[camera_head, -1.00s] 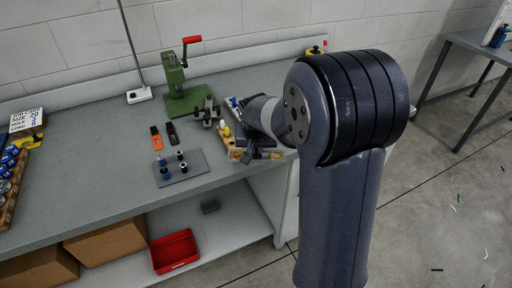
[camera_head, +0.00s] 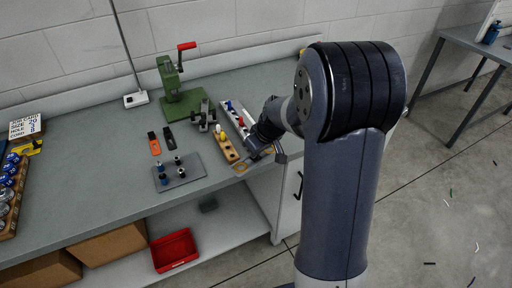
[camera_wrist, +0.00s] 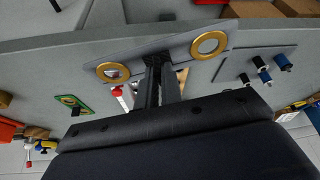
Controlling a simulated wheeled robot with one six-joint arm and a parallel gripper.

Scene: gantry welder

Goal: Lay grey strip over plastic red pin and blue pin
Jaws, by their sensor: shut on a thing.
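My gripper (camera_wrist: 160,88) is shut on the grey strip (camera_wrist: 160,62), a flat bar with a gold-ringed hole near each end. In the head view the strip (camera_head: 282,157) is partly hidden by my gripper (camera_head: 256,148), at the bench's front edge. The red pin (camera_head: 241,121) and the blue pin (camera_head: 229,105) stand on a light plate just behind my gripper. A red-topped pin also shows beside my fingers in the wrist view (camera_wrist: 117,92). The strip is apart from both pins in the head view.
A wooden block (camera_head: 228,149) with yellow and pale pegs stands left of the pins. A grey plate (camera_head: 190,179) with blue and black pegs lies further left. A green press (camera_head: 183,103) with a red handle stands behind.

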